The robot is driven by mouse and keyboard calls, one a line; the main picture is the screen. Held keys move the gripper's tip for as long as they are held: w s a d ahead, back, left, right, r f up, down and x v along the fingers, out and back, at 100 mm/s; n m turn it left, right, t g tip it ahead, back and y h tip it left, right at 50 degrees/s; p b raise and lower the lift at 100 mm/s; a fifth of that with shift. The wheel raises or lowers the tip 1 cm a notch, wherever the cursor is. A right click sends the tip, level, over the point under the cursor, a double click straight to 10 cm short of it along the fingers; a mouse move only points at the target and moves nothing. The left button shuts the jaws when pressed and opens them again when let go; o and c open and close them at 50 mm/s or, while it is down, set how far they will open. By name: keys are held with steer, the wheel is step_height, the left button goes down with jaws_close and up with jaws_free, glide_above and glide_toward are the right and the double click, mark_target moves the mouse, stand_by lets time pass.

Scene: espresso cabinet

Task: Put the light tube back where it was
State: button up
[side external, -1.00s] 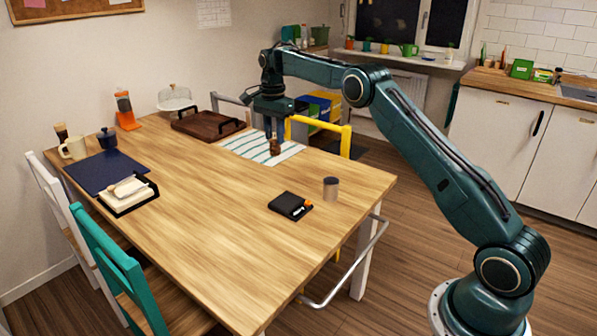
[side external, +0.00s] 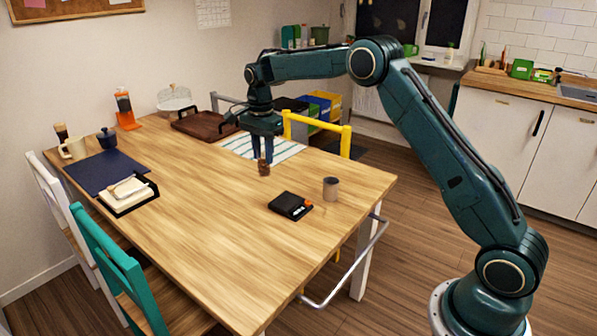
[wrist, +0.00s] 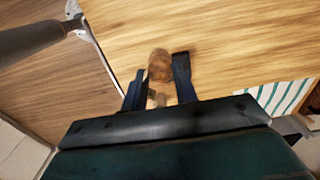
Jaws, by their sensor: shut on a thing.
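A small brown tube (side external: 264,168) with a rounded shape is held between the fingers of my gripper (side external: 262,153). In the wrist view, the brown tube (wrist: 159,66) shows blurred between the two dark fingers of my gripper (wrist: 160,78). My gripper is shut on it and points down over the table, just in front of the striped cloth. The tube looks upright and seems to be above the wood, but the gap is hard to judge. I cannot tell from its colour whether it is the light one.
A black scale (side external: 290,206) with an orange-ended item and a grey-brown cup (side external: 330,188) stand to the right. The striped cloth (side external: 283,151) and a brown tray (side external: 203,124) lie behind. A navy mat (side external: 103,172) is at left. The table's middle is clear.

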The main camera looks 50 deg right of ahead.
step_height(320, 180, down, 16)
steer(key=shift+r, duration=0.25)
stand_by(0.3)
steer(key=shift+f, duration=2.1)
steer(key=shift+f, duration=0.2)
steer(key=o, duration=1)
steer(key=shift+r, duration=0.15)
